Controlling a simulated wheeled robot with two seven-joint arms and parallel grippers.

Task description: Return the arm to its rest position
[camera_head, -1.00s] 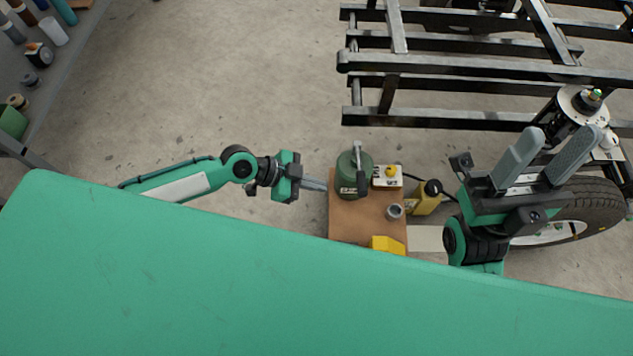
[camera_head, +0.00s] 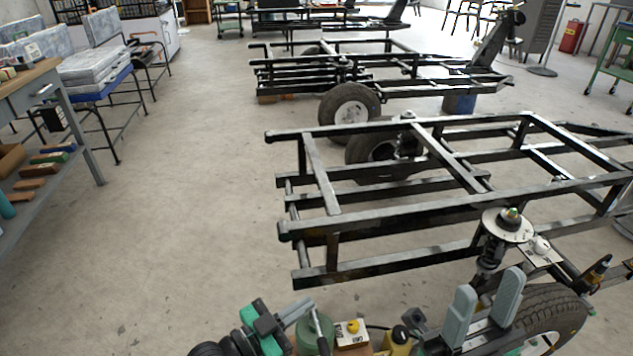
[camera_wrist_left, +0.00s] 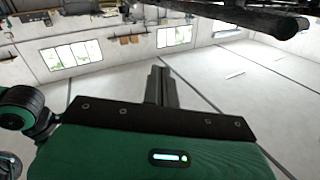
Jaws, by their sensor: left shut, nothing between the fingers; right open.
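My left gripper (camera_head: 292,309) is at the bottom of the head view, just left of a green canister (camera_head: 308,338). In the left wrist view its two dark fingers (camera_wrist_left: 161,86) are together with nothing between them, against open floor and far walls. My right gripper (camera_head: 487,306) stands at the lower right of the head view. Its two grey fingers point up and are spread apart, with nothing between them. It is in front of the wheel with the tire (camera_head: 552,308) and below the spring suspension unit (camera_head: 492,250). Most of both arms is out of view.
A black metal chassis frame (camera_head: 390,212) fills the middle and right. A yellow button box (camera_head: 353,330) and a yellow bottle (camera_head: 398,340) sit between my grippers. A workbench (camera_head: 38,85) stands at the left. The floor (camera_head: 190,200) between bench and chassis is clear.

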